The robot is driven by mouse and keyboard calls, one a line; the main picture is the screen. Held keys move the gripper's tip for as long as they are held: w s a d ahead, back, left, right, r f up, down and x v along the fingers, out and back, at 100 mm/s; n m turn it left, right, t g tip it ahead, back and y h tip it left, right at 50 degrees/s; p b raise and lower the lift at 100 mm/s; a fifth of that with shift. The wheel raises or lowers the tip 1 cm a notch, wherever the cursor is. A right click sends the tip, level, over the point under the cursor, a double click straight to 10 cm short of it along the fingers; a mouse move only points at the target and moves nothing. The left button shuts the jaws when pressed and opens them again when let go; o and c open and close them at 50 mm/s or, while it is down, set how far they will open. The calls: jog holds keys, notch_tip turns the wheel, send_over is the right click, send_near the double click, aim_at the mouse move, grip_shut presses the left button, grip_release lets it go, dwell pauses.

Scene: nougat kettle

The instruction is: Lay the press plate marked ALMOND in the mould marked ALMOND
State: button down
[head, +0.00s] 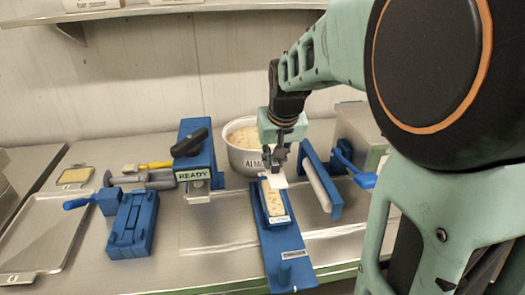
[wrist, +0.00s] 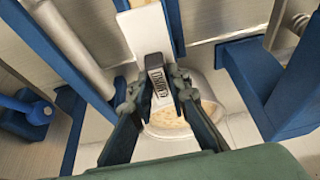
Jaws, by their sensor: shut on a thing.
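My gripper (head: 276,158) is shut on the dark handle of a white press plate (head: 277,182). In the wrist view the plate (wrist: 143,32) is a pale strip between the fingers. The handle bears a marking I cannot read surely. A long blue mould (head: 259,203) lies below and in front of the gripper, with pale nougat in it. Its small white label is too blurred to read surely. The plate appears over the mould's far end; I cannot tell whether they touch. In the wrist view part of the mould (wrist: 178,28) shows beside the plate.
A kettle (head: 239,160) of nougat, its label partly hidden, stands behind the gripper. A blue press with a READY sign (head: 194,174) stands left, a blue frame with a roller (head: 334,190) right. A blue clamp (head: 131,225) and a metal tray (head: 42,235) are farther left.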

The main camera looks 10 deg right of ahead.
jog(key=shift+f+b, duration=3.2)
jog(key=shift+f, duration=1.1)
jog(key=shift+f+b, duration=0.55)
jog(key=shift+f, duration=0.05)
jog(key=c, duration=1.8)
grip_release()
jog(key=shift+o, duration=0.3)
jog(key=o, duration=0.4)
jog(key=shift+c, duration=0.2)
